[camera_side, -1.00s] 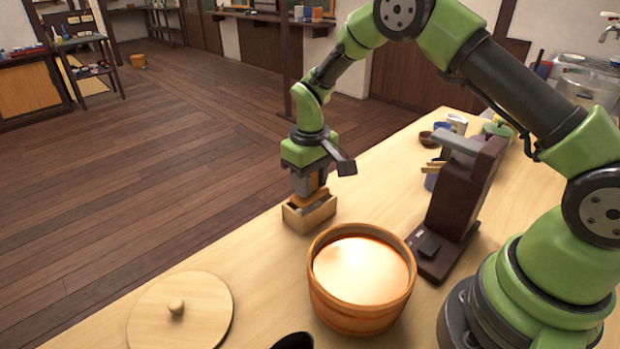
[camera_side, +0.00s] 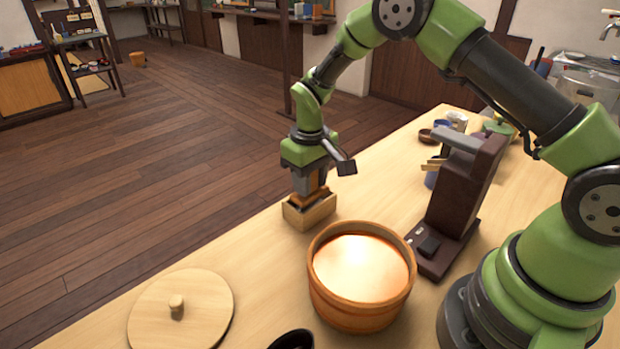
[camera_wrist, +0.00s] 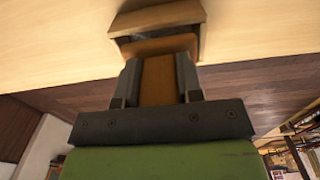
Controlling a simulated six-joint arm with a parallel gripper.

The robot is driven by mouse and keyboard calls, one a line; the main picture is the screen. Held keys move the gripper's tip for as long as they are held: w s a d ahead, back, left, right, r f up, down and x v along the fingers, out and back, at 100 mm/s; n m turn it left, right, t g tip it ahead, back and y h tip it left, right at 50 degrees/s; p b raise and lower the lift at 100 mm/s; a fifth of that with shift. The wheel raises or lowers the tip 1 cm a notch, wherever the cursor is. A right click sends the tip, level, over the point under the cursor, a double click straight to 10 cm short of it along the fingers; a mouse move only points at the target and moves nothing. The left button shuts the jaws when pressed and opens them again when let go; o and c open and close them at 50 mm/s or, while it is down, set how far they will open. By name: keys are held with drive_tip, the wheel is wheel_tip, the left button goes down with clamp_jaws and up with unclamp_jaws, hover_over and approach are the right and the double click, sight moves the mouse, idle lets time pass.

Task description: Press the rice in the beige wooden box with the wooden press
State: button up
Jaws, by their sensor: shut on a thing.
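The beige wooden box (camera_side: 310,215) stands on the table near its far-left edge; it also shows at the top of the wrist view (camera_wrist: 158,17). My gripper (camera_side: 308,188) points down over the box and is shut on the wooden press, an orange-brown block. The press (camera_wrist: 158,80) runs between both fingers in the wrist view. Its wide lower plate (camera_wrist: 160,45) sits at or inside the box opening. A dark area shows inside the box beside the plate. I cannot make out the rice, and the plate hides most of the inside.
A round wooden tub (camera_side: 360,310) with pale, bright contents stands just right of the box. A round lid (camera_side: 182,312) lies at the front left. A dark machine (camera_side: 455,215) stands right of the tub. Bowls and cups (camera_side: 445,128) are at the back.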

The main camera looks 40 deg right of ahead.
drive_tip(key=shift+s+f, duration=0.1)
drive_tip(key=shift+f, duration=1.2)
idle(1.8)
drive_tip(key=shift+r, duration=0.1)
drive_tip(key=shift+r, duration=3.75)
drive_tip(key=shift+a, duration=0.1)
